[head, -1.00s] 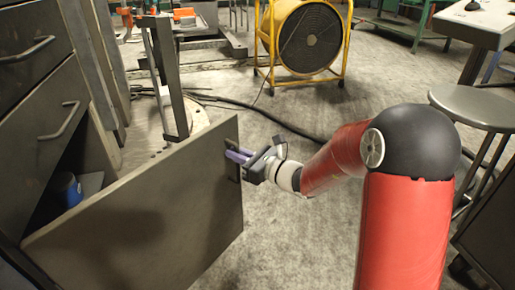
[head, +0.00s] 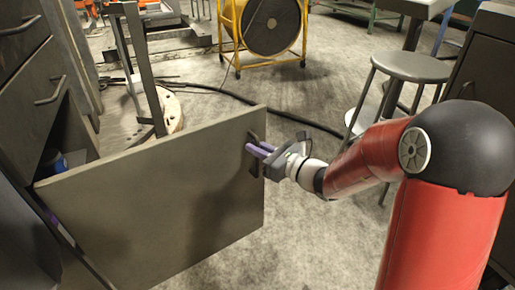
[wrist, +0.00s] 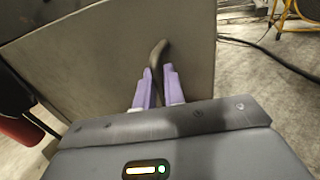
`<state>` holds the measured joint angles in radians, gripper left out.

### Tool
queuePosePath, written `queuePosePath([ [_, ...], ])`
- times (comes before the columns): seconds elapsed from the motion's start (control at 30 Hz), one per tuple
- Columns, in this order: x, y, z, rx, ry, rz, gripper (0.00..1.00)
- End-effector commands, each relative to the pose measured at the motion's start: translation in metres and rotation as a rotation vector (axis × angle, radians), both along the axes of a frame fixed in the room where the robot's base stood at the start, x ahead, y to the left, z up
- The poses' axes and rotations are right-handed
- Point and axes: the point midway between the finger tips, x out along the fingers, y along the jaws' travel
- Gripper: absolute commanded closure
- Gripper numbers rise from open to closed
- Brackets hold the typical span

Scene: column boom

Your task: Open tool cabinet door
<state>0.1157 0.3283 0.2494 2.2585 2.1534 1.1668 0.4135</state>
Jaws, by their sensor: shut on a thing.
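The tool cabinet (head: 25,90) stands at the left in the head view. Its grey door (head: 165,205) is swung well out from the cabinet, and its lower compartment is open. My gripper (head: 258,151) is at the door's free edge, with its purple fingers shut on the dark door handle (head: 252,140). In the wrist view the fingers (wrist: 159,88) stand on both sides of the handle (wrist: 157,58), in front of the door panel (wrist: 100,55). A blue object (head: 54,162) shows inside the compartment, partly hidden by the door.
A stool (head: 410,67) stands at the right behind my arm, beside a dark cabinet (head: 485,65).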

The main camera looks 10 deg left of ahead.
Motion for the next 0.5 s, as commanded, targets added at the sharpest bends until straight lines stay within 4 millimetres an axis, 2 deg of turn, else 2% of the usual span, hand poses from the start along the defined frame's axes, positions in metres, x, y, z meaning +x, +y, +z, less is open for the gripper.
queuePosePath([
  [0.27, -0.0009, 0.0013, 0.0002, 0.001, -0.001, 0.004, 1.00],
  [0.3, -0.0009, 0.0013, 0.0003, 0.001, -0.001, 0.004, 0.85],
  [0.4, -0.0008, 0.0011, 0.0002, 0.001, -0.001, 0.004, 0.73],
  [0.5, -0.0006, 0.0009, 0.0002, 0.001, -0.001, 0.003, 0.73],
])
